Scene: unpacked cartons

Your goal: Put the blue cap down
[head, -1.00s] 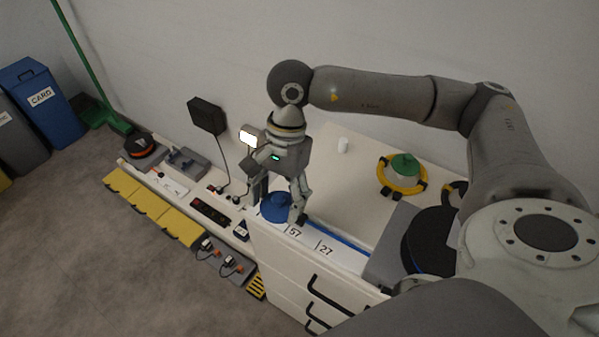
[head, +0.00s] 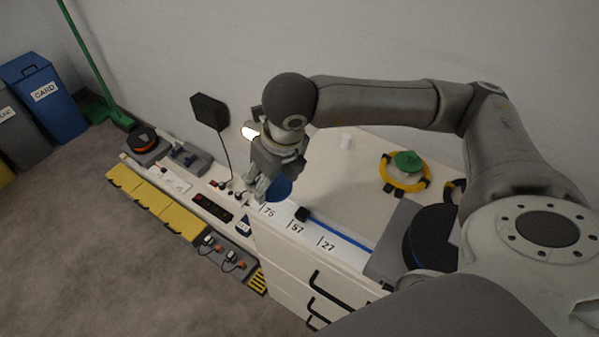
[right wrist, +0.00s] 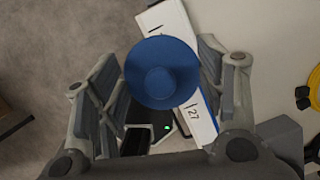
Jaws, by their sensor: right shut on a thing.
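The blue cap (head: 281,188) is in my right gripper (head: 264,188), over the left end of the white counter. In the head view the gripper covers part of the cap. In the right wrist view the blue cap (right wrist: 162,72) sits between the two fingers of my right gripper (right wrist: 163,62), its round face with a raised centre toward the camera. Numbered white labels show behind it. The gap between cap and surface cannot be judged. My left gripper is not in view.
The counter (head: 335,185) has clear room in its middle. A lower bench with a power strip (head: 211,207) lies left.

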